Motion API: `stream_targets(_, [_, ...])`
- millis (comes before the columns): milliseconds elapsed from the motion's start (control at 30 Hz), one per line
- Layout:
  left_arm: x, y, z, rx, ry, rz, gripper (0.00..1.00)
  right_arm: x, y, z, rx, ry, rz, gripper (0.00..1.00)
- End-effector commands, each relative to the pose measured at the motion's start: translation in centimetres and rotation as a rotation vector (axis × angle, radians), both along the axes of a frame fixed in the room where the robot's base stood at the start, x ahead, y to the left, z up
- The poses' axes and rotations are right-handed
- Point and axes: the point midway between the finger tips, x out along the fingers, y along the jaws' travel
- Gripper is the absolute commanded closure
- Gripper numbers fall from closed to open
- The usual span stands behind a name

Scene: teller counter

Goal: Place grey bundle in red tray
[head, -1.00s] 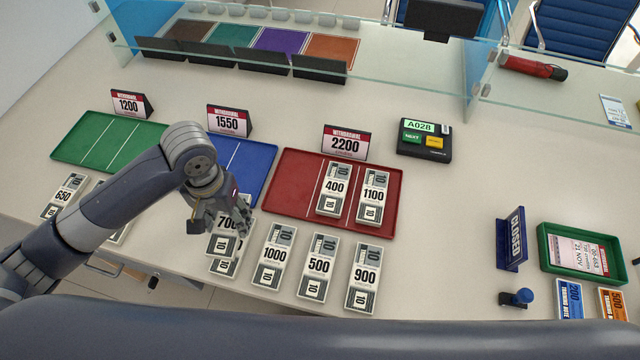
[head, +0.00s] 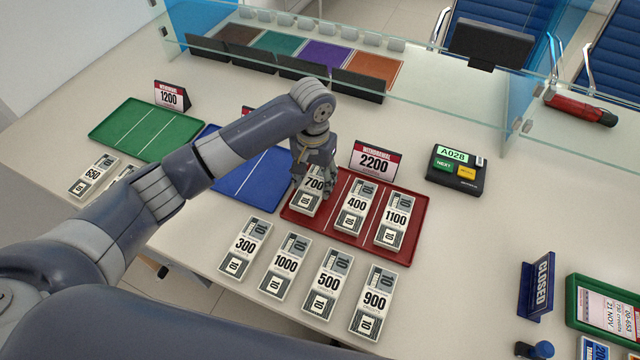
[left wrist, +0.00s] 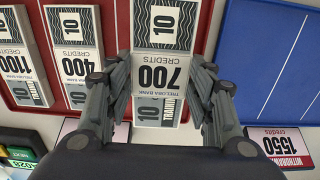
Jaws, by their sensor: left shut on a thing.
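The grey bundle marked 700 (head: 312,192) is at the left compartment of the red tray (head: 401,258), beside the bundles marked 400 (head: 356,207) and 1100 (head: 394,219). In the left wrist view the 700 bundle (left wrist: 159,75) lies between the two fingers, over the red tray (left wrist: 108,25). I cannot tell whether its underside touches the tray floor. My right gripper is not in view.
Grey bundles 300 (head: 245,248), 1000 (head: 286,265), 500 (head: 326,283) and 900 (head: 373,302) lie in front of the red tray. The blue tray (head: 240,185) is on its left. A 2200 sign (head: 374,161) stands behind it. A glass screen (head: 400,82) crosses the counter farther back.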

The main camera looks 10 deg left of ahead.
Motion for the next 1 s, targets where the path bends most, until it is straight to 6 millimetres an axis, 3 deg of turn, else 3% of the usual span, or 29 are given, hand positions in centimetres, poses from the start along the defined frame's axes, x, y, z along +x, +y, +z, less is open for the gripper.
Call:
stream_targets(233, [1.1,-1.4,-0.1,0.000,-0.001,-0.001,0.75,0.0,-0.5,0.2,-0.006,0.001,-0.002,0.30])
stream_targets(400, [0.9,-1.1,-2.9,0.003,0.000,0.001,0.75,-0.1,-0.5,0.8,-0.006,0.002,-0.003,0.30])
stream_targets(500, [1.0,-1.1,-3.6,0.002,-0.001,0.000,0.75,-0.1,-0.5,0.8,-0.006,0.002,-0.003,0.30])
stream_targets(833, [0.9,-1.1,-3.9,0.001,-0.001,0.000,0.75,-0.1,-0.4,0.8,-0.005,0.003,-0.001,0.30])
stream_targets(867, [0.9,-1.1,-3.9,0.001,-0.001,0.000,0.46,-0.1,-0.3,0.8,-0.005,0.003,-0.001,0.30])
stream_targets(900, [0.9,-1.1,-3.9,0.001,-0.001,0.000,0.37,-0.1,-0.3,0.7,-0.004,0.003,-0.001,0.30])
stream_targets(933, [0.9,-1.1,-3.9,0.001,-0.001,0.000,0.30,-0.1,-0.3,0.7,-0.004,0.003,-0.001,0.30])
stream_targets(1000, [0.9,-1.1,-3.9,0.001,-0.001,0.000,0.30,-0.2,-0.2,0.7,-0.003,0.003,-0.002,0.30])
